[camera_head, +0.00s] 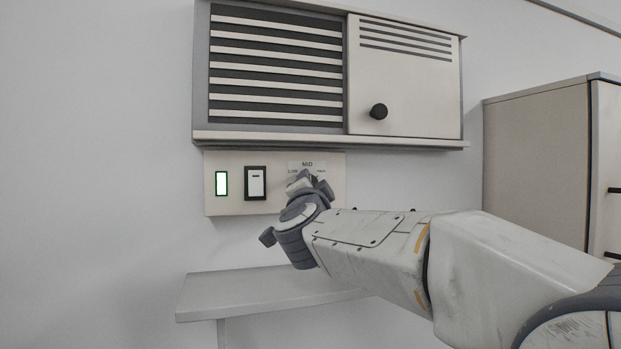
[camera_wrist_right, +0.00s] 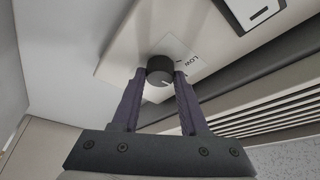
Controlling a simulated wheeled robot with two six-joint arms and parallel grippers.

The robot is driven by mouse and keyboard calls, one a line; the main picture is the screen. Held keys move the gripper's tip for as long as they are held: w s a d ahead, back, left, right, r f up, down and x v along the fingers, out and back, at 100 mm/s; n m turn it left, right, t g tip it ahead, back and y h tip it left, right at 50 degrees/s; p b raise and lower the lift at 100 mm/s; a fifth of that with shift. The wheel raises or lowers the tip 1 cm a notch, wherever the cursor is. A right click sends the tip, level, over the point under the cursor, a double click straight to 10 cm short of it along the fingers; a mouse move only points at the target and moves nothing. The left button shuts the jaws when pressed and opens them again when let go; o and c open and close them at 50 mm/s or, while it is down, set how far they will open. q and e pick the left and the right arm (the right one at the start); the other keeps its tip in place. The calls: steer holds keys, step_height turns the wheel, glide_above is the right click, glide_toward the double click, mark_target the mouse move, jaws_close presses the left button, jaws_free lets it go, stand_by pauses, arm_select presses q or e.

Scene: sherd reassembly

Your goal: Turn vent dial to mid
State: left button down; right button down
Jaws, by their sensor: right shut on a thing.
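The dark round vent dial (camera_wrist_right: 159,70) sits on a pale control panel (camera_head: 225,203) below the wall vent unit. My right gripper (camera_wrist_right: 158,82) has one finger on each side of the dial and is shut on it. A light mark shows on the dial's face, but I cannot tell which setting it points to. A label beside the dial reads LOW in the wrist view. In the head view my right gripper (camera_head: 308,185) covers the dial, and the label plate (camera_head: 307,164) above it reads MID. My left gripper is not in view.
A black-framed switch (camera_head: 255,183) and a green-edged lit indicator (camera_head: 221,184) are left of the dial. The slatted vent (camera_head: 275,65) and a door with a black knob (camera_head: 378,111) are above. A shelf (camera_head: 235,292) juts out below. A cabinet (camera_head: 540,160) stands at right.

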steer(key=shift+m, duration=0.6)
steer(key=shift+c, duration=2.1)
jaws_free()
steer(key=shift+s, duration=0.1)
steer(key=b+v, duration=0.4)
steer(key=v, duration=0.6)
steer(key=shift+s, duration=0.2)
steer(key=shift+r, duration=0.15)
